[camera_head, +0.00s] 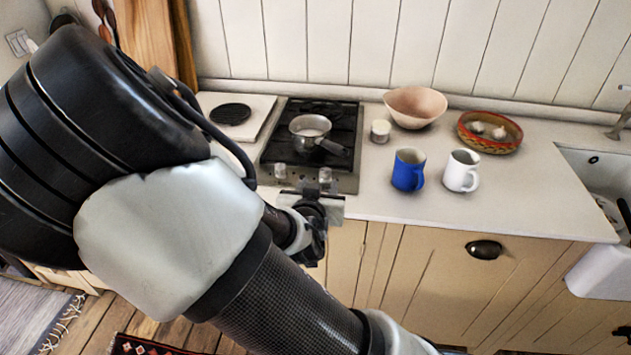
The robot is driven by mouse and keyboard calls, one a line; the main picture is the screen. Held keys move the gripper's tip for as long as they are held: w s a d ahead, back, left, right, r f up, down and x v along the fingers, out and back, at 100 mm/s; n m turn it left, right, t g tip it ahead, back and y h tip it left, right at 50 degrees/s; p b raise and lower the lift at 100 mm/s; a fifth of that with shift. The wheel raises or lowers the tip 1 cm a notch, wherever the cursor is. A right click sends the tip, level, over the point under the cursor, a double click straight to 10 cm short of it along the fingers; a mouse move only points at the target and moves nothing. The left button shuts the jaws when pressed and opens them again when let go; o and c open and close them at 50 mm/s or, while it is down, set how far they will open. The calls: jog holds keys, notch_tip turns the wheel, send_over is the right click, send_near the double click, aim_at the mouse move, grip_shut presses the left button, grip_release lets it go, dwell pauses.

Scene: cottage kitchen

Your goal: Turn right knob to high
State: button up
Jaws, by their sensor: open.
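The stove (344,152) is a dark two-burner cooktop with a steel front strip set in the counter. Its right knob (325,174) is a small silvery cylinder near the front right corner. The left knob (280,171) is similar and sits to its left. My gripper (318,187) is open at the stove's front edge, just below and close to the right knob. My arm comes in from the left. Whether the fingers touch the right knob, and how that knob is turned, I cannot tell.
A metal saucepan (309,127) stands on the stove. A small white jar (380,131), a blue mug (408,170), a white mug (462,171), a pinkish bowl (416,106) and a patterned bowl (490,145) stand to the right.

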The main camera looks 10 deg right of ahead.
jog(key=p+v, duration=0.6)
jog(key=p, duration=0.5)
jog(key=shift+s, duration=0.1)
